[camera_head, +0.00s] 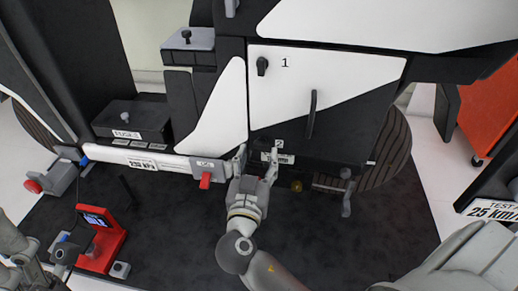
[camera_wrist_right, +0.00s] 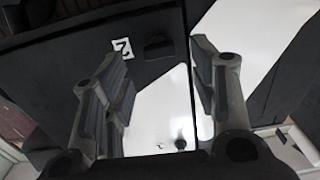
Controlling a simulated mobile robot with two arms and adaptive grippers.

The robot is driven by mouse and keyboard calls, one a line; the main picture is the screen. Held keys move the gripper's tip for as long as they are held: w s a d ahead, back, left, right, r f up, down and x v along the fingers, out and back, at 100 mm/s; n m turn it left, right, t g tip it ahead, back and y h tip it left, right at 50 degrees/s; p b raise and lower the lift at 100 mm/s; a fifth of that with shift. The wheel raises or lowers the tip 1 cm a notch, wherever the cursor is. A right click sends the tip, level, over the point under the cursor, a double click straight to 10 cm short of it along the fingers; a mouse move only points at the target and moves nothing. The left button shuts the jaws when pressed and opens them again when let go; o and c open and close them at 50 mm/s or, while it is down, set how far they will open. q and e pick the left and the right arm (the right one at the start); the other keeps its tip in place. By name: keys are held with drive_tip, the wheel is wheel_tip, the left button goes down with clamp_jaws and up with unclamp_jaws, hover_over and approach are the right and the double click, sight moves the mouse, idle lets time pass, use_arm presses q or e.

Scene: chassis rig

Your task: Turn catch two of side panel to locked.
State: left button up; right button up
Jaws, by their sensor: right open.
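The side panel (camera_head: 300,90) is a white and black door with a dark handle. Catch one (camera_head: 262,66), a dark knob beside the number 1, points upright. Catch two is dark on the black lower part, beside the number 2 label (camera_head: 279,144), and is hard to make out in the head view. In the right wrist view catch two (camera_wrist_right: 158,47) shows as a dark block ahead of the fingers; its exact turn is unclear. My right gripper (camera_head: 257,160) is open just below catch two; its fingers (camera_wrist_right: 163,85) stand apart with nothing between them.
A white rail (camera_head: 140,160) with a red lever (camera_head: 205,180) runs left of my right gripper. A brass knob (camera_head: 296,186) and a grey lever (camera_head: 346,195) are to its right. A red device (camera_head: 100,240) stands at the lower left.

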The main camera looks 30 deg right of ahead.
sight(260, 146)
drive_tip(key=shift+x, duration=2.2)
drive_tip(key=shift+c, duration=0.3)
drive_tip(key=c, duration=1)
